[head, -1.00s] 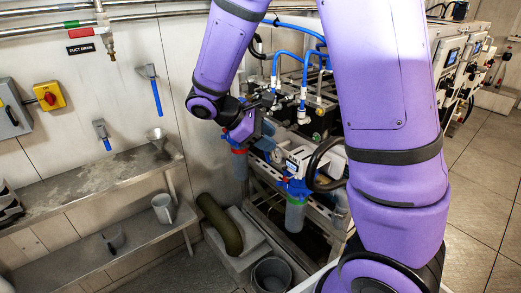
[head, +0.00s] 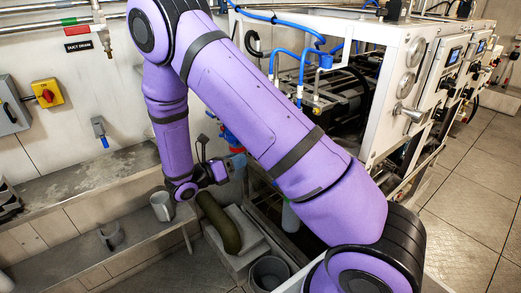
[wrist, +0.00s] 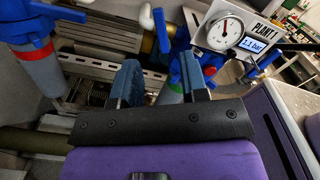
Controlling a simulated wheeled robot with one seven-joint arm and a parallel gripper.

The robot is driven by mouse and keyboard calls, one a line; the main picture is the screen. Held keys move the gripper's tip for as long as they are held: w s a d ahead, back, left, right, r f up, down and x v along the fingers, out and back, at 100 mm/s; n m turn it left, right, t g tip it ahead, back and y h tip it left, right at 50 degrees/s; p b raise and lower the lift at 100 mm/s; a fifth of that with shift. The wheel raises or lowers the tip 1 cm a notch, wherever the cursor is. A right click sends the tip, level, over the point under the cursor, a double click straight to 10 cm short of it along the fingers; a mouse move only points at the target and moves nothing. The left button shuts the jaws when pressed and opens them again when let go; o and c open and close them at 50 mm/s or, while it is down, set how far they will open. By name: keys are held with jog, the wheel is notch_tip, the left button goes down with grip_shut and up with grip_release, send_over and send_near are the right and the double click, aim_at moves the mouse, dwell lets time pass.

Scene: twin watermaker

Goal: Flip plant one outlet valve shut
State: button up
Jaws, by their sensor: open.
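In the wrist view, a blue valve body (wrist: 180,45) with blue levers sits on grey pipe beside the PLANT 1 gauge panel (wrist: 222,32). The panel has a round dial and a display reading 1.1 bar. A second blue valve (wrist: 28,22), with a red collar on grey pipe, stands at the upper left. I cannot tell which one is the outlet. My gripper (wrist: 160,78) is open, its blue-padded fingers apart and nothing seen held. The plant 1 valve shows behind and around the right finger; contact is unclear. In the head view my gripper (head: 220,171) is small, left of the plant frame.
The white plant cabinet (head: 400,85) and its framework stand to the right of my arm. A steel shelf (head: 75,185) with a grey jug (head: 162,206) is at the left. A dark green hose (head: 219,222) and a bucket (head: 269,274) are below. Floor is clear at right.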

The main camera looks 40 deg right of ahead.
jog(key=d, duration=1)
jog(key=shift+w, duration=0.15)
